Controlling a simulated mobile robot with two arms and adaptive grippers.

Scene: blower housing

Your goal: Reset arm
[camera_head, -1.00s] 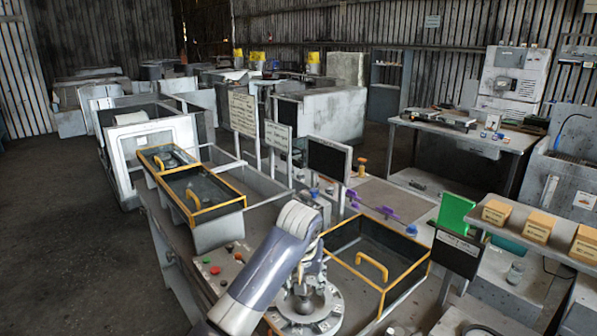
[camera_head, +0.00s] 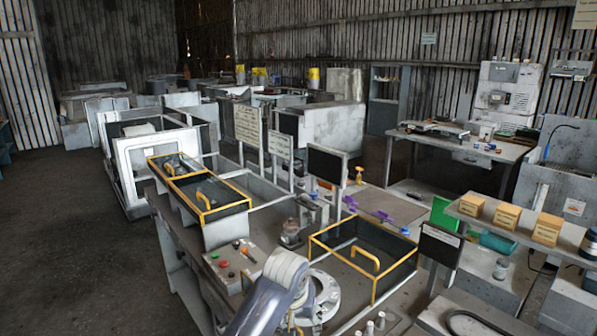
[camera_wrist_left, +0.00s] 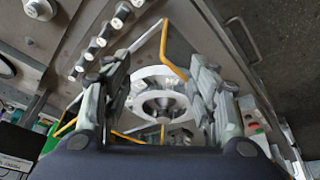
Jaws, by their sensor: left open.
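My left arm (camera_head: 272,295) enters from the bottom edge in the head view, beside a pale round ring-shaped part (camera_head: 326,296) on the bench. The arm's end covers part of that ring, and the fingers are hard to make out there. In the left wrist view my left gripper (camera_wrist_left: 158,95) is open, with its two fingers spread apart and nothing held between them. The round part (camera_wrist_left: 150,76), with a hub at its centre, shows beyond the fingers. I cannot tell the exact distance to it. My right gripper is not in view.
A button panel (camera_head: 232,264) lies to the left. Several small metal pegs (camera_head: 369,327) stand at the front right. A black sign (camera_head: 440,246) stands upright on the right.

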